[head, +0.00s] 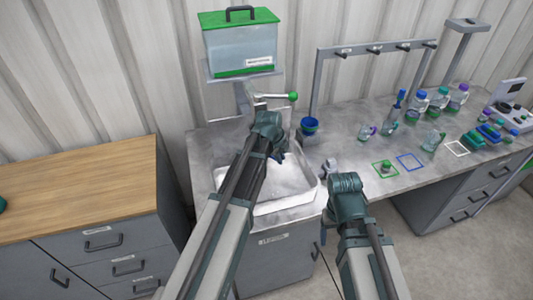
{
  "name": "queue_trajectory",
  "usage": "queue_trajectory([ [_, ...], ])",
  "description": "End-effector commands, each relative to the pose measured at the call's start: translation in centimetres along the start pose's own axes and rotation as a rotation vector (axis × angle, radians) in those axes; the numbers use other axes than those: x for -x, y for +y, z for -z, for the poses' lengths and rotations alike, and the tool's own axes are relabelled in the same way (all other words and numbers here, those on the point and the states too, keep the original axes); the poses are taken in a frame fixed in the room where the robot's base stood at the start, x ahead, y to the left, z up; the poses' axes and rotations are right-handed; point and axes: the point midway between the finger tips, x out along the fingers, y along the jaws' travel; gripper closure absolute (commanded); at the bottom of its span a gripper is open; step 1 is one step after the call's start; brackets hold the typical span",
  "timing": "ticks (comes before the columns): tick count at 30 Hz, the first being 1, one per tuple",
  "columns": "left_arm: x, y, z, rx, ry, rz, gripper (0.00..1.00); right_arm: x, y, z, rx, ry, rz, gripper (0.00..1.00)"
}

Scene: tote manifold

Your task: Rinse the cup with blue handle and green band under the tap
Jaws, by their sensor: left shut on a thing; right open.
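My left gripper (277,150) is over the sink (308,197), just below and in front of the tap (262,100) with its green-ended lever (293,97). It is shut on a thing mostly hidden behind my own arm. A small blue part (280,158) shows at the fingers and looks like the handle of the cup; its green band cannot be seen. Whether water runs cannot be told. My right gripper (329,168) is open and empty, above the counter at the sink's right edge.
A water tank (240,48) with a green lid stands above the tap. A blue container (309,125) stands behind the sink on the right. Glassware with a purple part (367,132), a clear cup (433,141) and several bottles stand right.

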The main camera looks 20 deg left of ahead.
Motion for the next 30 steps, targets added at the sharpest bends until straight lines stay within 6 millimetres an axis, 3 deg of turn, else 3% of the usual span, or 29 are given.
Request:
queue_trajectory([
  [30, -0.3, -0.7, 0.6, 0.001, 0.001, -0.001, 1.0, 0.0, 0.0, 0.0, 0.0, 0.0, 0.0, 0.28],
])
